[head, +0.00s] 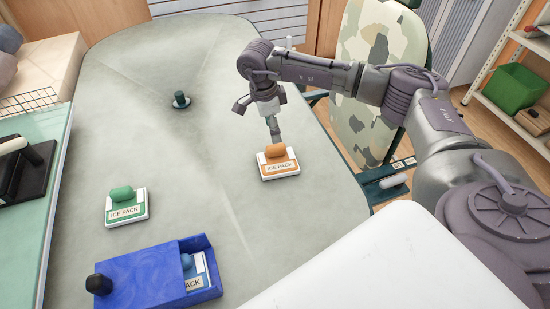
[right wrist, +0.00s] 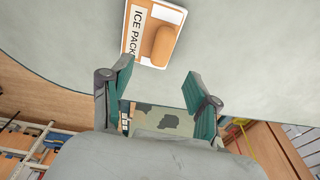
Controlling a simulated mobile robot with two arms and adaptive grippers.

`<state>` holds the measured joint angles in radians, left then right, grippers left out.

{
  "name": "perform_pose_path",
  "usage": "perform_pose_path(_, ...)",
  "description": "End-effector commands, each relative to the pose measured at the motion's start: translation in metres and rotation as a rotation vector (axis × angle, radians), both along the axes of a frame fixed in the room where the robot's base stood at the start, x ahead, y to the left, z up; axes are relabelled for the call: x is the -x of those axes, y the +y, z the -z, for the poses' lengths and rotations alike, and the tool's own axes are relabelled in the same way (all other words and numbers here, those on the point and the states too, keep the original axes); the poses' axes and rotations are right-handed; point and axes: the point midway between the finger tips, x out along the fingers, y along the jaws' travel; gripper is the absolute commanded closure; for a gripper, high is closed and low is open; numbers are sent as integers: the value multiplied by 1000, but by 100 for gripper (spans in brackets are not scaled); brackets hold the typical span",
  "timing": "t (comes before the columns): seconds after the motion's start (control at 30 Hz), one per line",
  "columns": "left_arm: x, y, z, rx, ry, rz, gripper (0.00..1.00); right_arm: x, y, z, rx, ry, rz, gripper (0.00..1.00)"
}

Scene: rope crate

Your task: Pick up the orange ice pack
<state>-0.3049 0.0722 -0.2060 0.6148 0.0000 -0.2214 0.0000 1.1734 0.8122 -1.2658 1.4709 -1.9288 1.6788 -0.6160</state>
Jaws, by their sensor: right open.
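The orange ice pack (head: 278,164) lies flat on the grey-green table, right of its middle, with a rounded orange knob on top and a white label. It also shows at the top of the right wrist view (right wrist: 150,32), beyond my fingertips. My right gripper (head: 274,136) points down just behind and above the pack. In the right wrist view my right gripper (right wrist: 158,82) is open, with its two green-padded fingers apart and nothing between them. The fingers appear clear of the knob. My left gripper is not in view.
A green ice pack (head: 126,207) lies at the left. A blue box (head: 145,274) with a black knob holds another ice pack (head: 198,272), partly covered. A dark peg (head: 181,100) stands farther back. A camouflage chair (head: 372,80) is beyond the table's right edge. The table's middle is clear.

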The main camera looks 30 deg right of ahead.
Motion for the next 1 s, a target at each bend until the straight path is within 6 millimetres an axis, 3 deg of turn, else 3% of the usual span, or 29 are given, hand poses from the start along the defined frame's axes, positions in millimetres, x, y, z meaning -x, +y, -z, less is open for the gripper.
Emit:
perform_pose_path(0.1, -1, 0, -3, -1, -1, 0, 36, 1, -2, 19, 0, 3, 0, 40)
perform_pose_path(0.37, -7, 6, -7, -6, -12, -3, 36, 2, -4, 39, -3, 1, -1, 40)
perform_pose_path(0.63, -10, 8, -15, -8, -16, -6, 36, 2, -10, 77, -4, 2, -1, 40)
perform_pose_path(0.93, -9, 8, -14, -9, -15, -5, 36, 2, -11, 83, -4, -1, -1, 40)
perform_pose_path(1.0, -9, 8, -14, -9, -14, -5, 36, 2, -11, 83, -4, -1, -1, 50)
